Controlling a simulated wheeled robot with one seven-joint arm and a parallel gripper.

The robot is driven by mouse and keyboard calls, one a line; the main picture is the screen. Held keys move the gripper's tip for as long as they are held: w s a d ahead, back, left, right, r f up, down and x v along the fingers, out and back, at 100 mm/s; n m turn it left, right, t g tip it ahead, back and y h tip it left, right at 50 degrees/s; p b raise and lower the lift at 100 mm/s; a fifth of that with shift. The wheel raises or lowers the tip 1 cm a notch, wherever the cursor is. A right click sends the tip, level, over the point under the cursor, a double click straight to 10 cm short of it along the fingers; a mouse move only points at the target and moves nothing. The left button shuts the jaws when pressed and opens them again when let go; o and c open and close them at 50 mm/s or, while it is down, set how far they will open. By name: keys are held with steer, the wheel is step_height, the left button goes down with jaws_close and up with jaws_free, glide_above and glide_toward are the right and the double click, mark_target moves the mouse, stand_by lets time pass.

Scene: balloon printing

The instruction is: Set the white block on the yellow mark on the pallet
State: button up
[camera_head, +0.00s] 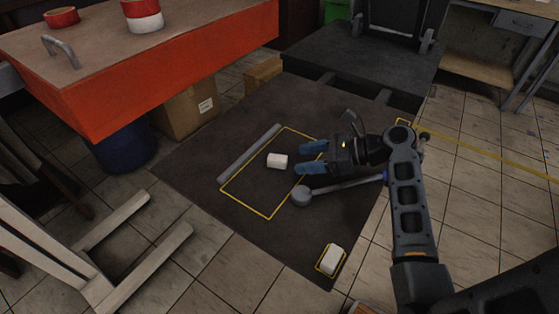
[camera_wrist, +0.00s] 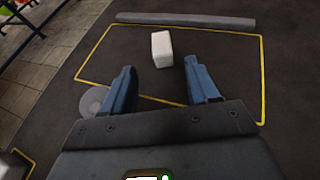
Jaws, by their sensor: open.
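A white block (camera_head: 277,160) sits inside a large yellow rectangle outline (camera_head: 244,209) on a dark flat surface (camera_head: 200,172). A second white block (camera_head: 332,259) sits within a small yellow outline (camera_head: 319,268) near the front corner of that surface. My gripper (camera_head: 312,158) is open, with two blue fingers pointing left toward the first block. In the wrist view the white block (camera_wrist: 162,49) stands just beyond the fingertips, roughly centred between the fingers (camera_wrist: 163,82). It is apart from them, and nothing is between the fingers.
A grey bar (camera_head: 250,152) lies along the rectangle's far-left side. A grey round-ended piece (camera_head: 301,196) lies near my gripper. An orange-sided table (camera_head: 180,77) stands at upper left, with boxes (camera_head: 185,112) beneath. A white wooden chair (camera_head: 135,255) is at lower left.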

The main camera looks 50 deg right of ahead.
mark_target(287, 159)
steer(key=x, duration=0.5)
steer(key=shift+w+f, duration=0.1)
steer(key=shift+w, duration=0.35)
jaws_close()
stand_by(0.3)
